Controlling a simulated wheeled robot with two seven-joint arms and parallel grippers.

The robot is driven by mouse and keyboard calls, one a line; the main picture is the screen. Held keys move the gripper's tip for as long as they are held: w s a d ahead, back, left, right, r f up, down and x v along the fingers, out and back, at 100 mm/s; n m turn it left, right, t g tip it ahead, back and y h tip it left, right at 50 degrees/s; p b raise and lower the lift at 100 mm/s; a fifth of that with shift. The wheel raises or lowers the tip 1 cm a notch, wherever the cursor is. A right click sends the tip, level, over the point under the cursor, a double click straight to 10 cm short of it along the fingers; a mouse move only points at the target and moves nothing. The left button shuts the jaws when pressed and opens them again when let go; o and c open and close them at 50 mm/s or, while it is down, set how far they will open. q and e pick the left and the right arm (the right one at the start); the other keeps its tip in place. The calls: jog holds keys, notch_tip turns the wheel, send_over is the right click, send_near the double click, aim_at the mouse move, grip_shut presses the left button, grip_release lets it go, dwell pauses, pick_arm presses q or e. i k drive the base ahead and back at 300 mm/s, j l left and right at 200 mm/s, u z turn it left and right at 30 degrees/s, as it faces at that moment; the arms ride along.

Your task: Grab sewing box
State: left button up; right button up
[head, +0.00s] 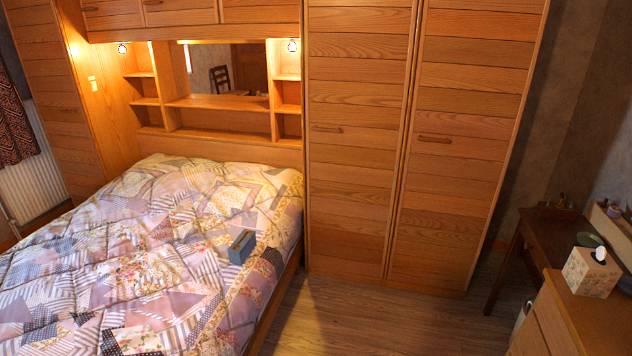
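A small blue-grey box (242,247) sits on the patchwork quilt of the bed (150,260), near the bed's right edge. It is the only box on the bed, and it looks like the sewing box. Its details are too small to make out. Neither of my grippers shows in the head view.
Tall wooden wardrobes (400,150) stand right of the bed. The wooden floor (370,320) in front of them is clear. At the right are a dark desk (545,235) and a wooden dresser (580,315) with a tissue box (590,274) on top.

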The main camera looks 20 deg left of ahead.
aim_at(238, 255)
jog(key=i+u, duration=0.15)
jog(key=i, duration=0.65)
jog(key=i+l+u, duration=0.15)
jog(key=i, duration=0.7)
